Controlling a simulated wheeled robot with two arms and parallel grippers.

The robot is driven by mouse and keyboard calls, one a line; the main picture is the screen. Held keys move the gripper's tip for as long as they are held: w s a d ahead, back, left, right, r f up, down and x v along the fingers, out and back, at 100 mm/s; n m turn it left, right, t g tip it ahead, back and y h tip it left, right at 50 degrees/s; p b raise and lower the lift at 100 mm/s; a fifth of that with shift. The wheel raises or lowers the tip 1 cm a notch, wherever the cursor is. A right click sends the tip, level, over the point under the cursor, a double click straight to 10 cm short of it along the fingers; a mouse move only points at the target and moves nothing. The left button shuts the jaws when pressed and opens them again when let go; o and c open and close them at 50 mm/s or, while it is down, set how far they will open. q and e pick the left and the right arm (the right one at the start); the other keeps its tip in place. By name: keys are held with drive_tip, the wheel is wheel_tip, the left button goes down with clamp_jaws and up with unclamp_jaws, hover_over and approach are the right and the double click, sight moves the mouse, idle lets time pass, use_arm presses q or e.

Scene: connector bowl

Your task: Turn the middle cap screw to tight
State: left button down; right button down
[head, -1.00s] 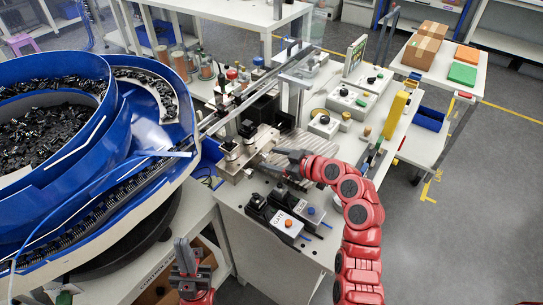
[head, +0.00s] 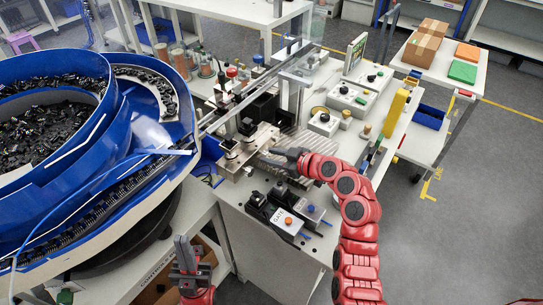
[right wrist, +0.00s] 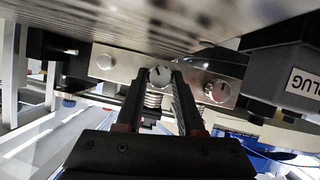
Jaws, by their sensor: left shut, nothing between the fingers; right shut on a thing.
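In the head view my right gripper (head: 268,156) is at the front side of the metal fixture (head: 238,168), and the screws are too small to tell. My left gripper (head: 184,252) is low, shut and empty.
A black box (right wrist: 290,70) with a "PLUG" label is close at the right in the wrist view. Small control boxes (head: 287,222) stand in front of my right gripper. A large blue bowl feeder (head: 110,140) fills the left side.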

drive_tip(key=shift+d+f+m+g+b, duration=0.15)
drive_tip(key=shift+m+g+b, duration=0.15)
drive_tip(key=shift+m+b, duration=0.3)
drive_tip(key=shift+w+m+g+y+b, duration=0.15)
drive_tip(key=shift+m+g+y+b, duration=0.2)
drive_tip(key=shift+b, duration=0.2)
drive_tip(key=shift+m+g+y+b, duration=0.25)
drive_tip(key=shift+m+b, duration=0.05)
drive_tip(key=shift+m, duration=0.25)
drive_tip(key=shift+m+g+y+b, duration=0.45)
drive_tip(key=shift+m+g+y, duration=0.05)
drive_tip(key=shift+m, duration=0.4)
drive_tip(key=c, duration=0.5)
unclamp_jaws()
